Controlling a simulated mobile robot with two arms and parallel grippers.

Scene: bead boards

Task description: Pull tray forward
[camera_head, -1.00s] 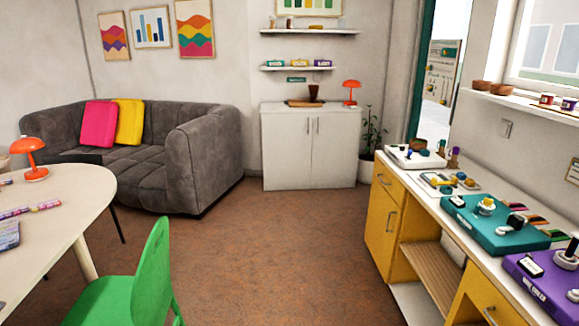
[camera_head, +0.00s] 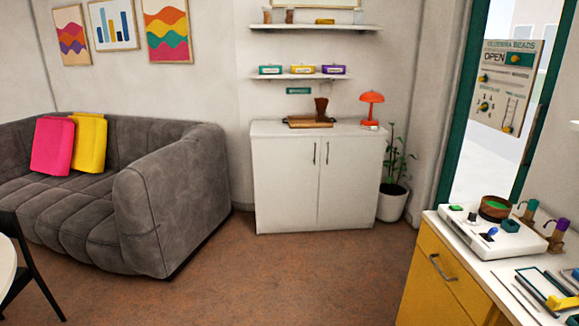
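A flat brown wooden tray or board (camera_head: 304,125) lies on top of the white cabinet (camera_head: 283,180) against the back wall. A dark brown upright object (camera_head: 321,108) stands at its back right part. On the yellow counter at right, a white tray-like board (camera_head: 471,243) holds a brown bowl with green in it (camera_head: 495,208) and small green and blue pieces. I cannot tell from the picture which of these the task calls the tray. Neither of my grippers is in view.
An orange lamp (camera_head: 371,108) stands on the cabinet's right side, with a potted plant (camera_head: 394,180) beside the cabinet. A grey sofa (camera_head: 150,215) is at left and the yellow counter (camera_head: 440,280) at right. The brown floor (camera_head: 290,275) between them is clear.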

